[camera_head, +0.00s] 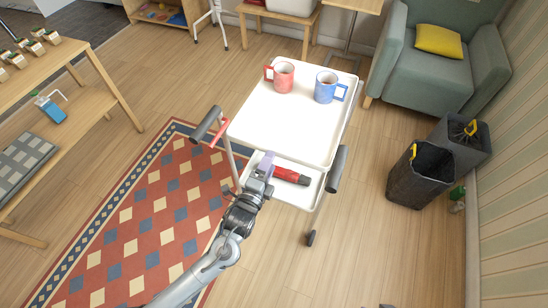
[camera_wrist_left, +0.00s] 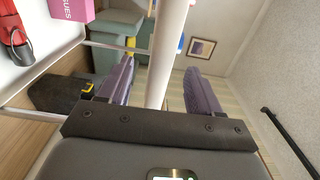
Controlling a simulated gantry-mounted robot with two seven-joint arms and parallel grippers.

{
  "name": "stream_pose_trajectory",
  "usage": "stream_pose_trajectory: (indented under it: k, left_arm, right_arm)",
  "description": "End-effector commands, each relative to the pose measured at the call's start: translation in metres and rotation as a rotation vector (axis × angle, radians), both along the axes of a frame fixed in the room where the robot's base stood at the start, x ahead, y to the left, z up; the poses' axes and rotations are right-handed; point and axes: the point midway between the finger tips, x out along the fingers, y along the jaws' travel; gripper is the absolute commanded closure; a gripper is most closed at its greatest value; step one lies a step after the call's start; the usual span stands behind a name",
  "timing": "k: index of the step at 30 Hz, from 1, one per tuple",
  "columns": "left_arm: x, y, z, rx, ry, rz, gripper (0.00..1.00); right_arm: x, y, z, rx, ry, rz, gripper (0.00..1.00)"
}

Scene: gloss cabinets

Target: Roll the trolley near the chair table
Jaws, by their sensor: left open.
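The white two-tier trolley (camera_head: 262,130) stands in the middle of the head view, partly over the rug. A red mug (camera_head: 283,76) and a blue mug (camera_head: 325,86) stand on its top tray. A red and black object (camera_head: 290,175) lies in the lower tray. My left gripper (camera_head: 267,161) is at the trolley's near side. In the left wrist view its purple fingers (camera_wrist_left: 158,85) are apart, with a white bar (camera_wrist_left: 167,50) between them; contact is unclear. The green armchair (camera_head: 428,72) stands at the upper right; a small wooden table (camera_head: 357,5) is beside it. My right gripper is out of view.
Two dark bins (camera_head: 420,176) stand right of the trolley. A patterned rug (camera_head: 150,225) lies to its left, below a wooden table (camera_head: 60,50). A wooden stool (camera_head: 280,14) stands at the back. Wood floor is clear between trolley and armchair.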

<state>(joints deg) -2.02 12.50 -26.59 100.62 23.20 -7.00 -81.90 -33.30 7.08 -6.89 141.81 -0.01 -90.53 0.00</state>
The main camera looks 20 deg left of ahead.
Motion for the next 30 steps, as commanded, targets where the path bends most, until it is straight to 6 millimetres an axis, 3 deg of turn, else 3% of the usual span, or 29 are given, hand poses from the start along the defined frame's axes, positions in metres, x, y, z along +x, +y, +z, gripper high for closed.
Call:
stream_pose_trajectory:
  k: [3,9,23,30]
  left_arm:
    - [0.023,-0.002,0.001,0.000,-0.003,0.001,0.36]
    - [0.047,-0.003,0.001,-0.001,-0.002,0.000,0.36]
    - [0.058,-0.004,0.002,-0.001,-0.001,0.001,0.36]
    - [0.057,-0.004,0.002,-0.001,-0.001,0.001,0.70]
  right_arm:
    - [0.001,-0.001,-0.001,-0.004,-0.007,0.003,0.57]
    - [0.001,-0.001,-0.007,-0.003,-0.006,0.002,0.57]
    - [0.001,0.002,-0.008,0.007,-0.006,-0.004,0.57]
    - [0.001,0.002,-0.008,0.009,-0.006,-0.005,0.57]
